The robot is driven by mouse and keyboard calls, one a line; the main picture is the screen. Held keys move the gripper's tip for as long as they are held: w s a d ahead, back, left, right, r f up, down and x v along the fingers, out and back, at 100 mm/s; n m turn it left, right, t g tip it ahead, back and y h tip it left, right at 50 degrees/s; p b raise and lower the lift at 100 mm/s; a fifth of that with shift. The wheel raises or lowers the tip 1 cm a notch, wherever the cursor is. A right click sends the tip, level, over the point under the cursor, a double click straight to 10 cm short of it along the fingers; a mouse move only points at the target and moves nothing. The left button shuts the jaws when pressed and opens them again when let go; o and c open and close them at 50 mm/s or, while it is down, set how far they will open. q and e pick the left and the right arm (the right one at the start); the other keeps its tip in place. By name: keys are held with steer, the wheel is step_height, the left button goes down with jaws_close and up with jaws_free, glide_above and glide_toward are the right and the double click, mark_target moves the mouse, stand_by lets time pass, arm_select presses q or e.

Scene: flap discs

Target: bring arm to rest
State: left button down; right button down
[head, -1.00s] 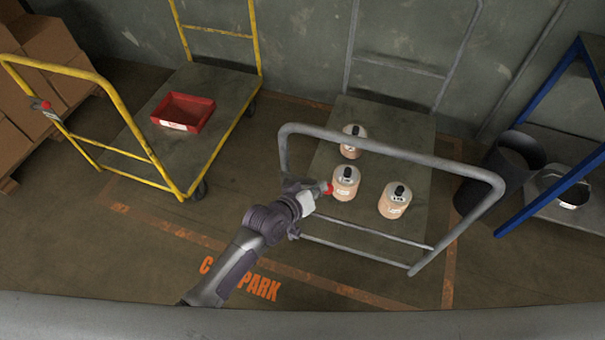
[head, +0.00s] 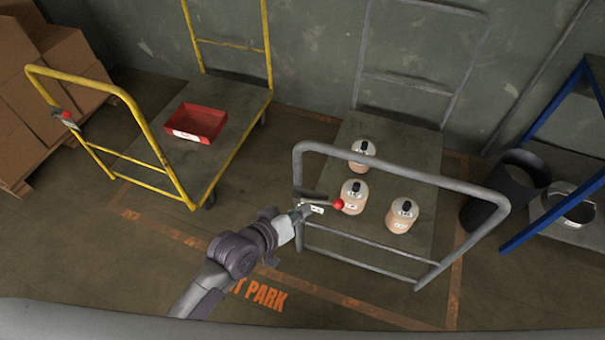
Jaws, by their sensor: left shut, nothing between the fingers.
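My left arm comes in from the bottom left. Its gripper (head: 303,211) is shut and empty, beside the left post of the grey cart's handle. A red ball knob (head: 338,204) on a lever at that handle shows just right of the fingertips; a small gap seems to lie between them, though depth is hard to tell. Three pinkish canisters with black tops stand upright on the grey cart's deck (head: 400,150): a back one (head: 362,153), a middle one (head: 354,196) and a right one (head: 402,216). My right gripper is not in view.
The grey handle rail (head: 420,178) rises close to my gripper. A yellow cart (head: 150,135) with a red tray (head: 196,122) stands left. Cardboard boxes (head: 60,60), a dark bin (head: 505,188) and a blue-framed rack (head: 548,215) flank the carts. Open floor (head: 100,260) lies at the lower left.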

arm_select(q)
steer(key=s+a+f+g+y, duration=0.1)
steer(key=s+a+f+y, duration=0.15)
steer(key=f, duration=0.55)
steer(key=s+a+f+g+y, duration=0.1)
steer(key=s+a+f, duration=0.1)
steer(key=a+f, duration=0.35)
steer(key=s+a+f+g+y, duration=0.1)
steer(key=s+a+f, duration=0.1)
steer(key=f, duration=0.8)
steer(key=s+a+f+m+g+y, duration=0.1)
steer(key=s+a+f+g, duration=0.1)
steer(key=s+f, duration=0.4)
steer(key=s+a+f+m+g+y, duration=0.1)
steer(key=s+a+f, duration=0.4)
steer(key=s, duration=0.9)
steer(key=s+a+f+g+y, duration=0.1)
steer(key=s+a+f+g, duration=0.1)
steer(key=s+a+f, duration=0.2)
steer(key=s+f, duration=0.3)
steer(key=s, duration=0.3)
steer(key=shift+m+g, duration=0.4)
steer(key=shift+s+y, duration=0.1)
steer(key=shift+y, duration=0.15)
